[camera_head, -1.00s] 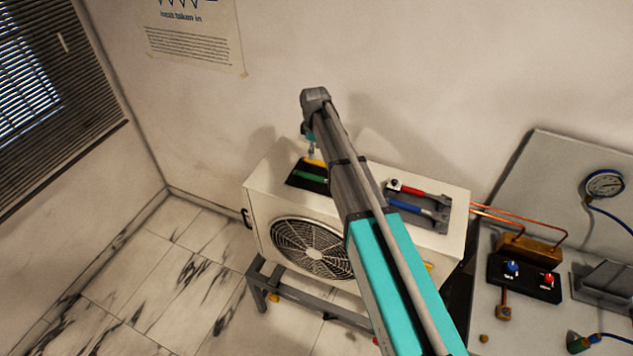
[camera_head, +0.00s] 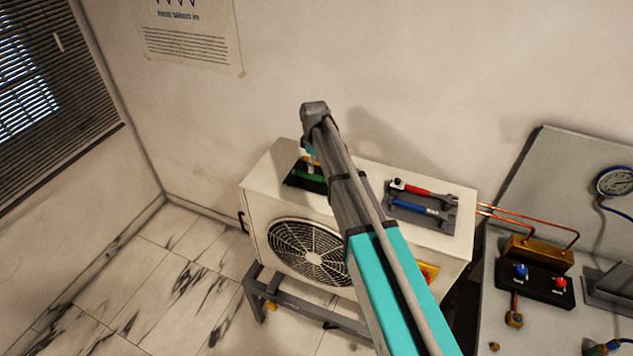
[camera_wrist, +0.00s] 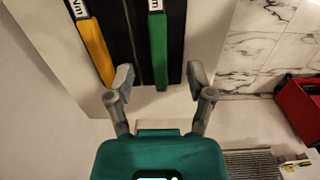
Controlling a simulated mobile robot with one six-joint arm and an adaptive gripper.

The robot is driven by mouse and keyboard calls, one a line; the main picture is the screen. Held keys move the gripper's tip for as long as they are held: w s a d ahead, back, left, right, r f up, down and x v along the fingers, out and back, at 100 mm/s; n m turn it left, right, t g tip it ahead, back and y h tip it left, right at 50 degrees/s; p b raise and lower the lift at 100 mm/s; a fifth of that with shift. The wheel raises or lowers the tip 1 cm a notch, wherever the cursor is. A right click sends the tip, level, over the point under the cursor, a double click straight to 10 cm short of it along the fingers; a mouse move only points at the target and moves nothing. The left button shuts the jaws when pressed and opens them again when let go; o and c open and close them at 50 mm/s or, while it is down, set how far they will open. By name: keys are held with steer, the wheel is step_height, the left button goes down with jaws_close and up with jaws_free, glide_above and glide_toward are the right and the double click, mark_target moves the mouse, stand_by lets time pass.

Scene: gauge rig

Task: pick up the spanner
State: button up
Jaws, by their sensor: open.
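My gripper (camera_wrist: 160,78) is open and empty, its two grey fingers apart. In the wrist view, the end of a green-handled tool (camera_wrist: 159,48) shows between the fingertips; whether they touch it I cannot tell. A yellow-handled tool (camera_wrist: 93,50) lies left of it. Both carry "Nm" labels and lie on a black mat (camera_wrist: 119,38); their far ends are out of frame. In the head view, my arm partly hides this mat. A dark grey tray (camera_head: 405,213) holds red-handled (camera_head: 425,192) and blue-handled (camera_head: 412,206) tools, with grey open jaws at its right end. Which tool is the spanner is unclear.
The mat and tray lie on a white fan unit (camera_head: 262,190) on a grey stand. The wall is close behind. At right, a bench has a gauge (camera_head: 614,182), copper pipes and a valve block (camera_head: 540,285). A red box (camera_wrist: 300,105) shows in the wrist view.

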mark_target(316, 176)
stand_by(0.4)
steer(key=shift+d+f+b, duration=0.15)
steer(key=shift+f+b, duration=2.45)
jaws_close()
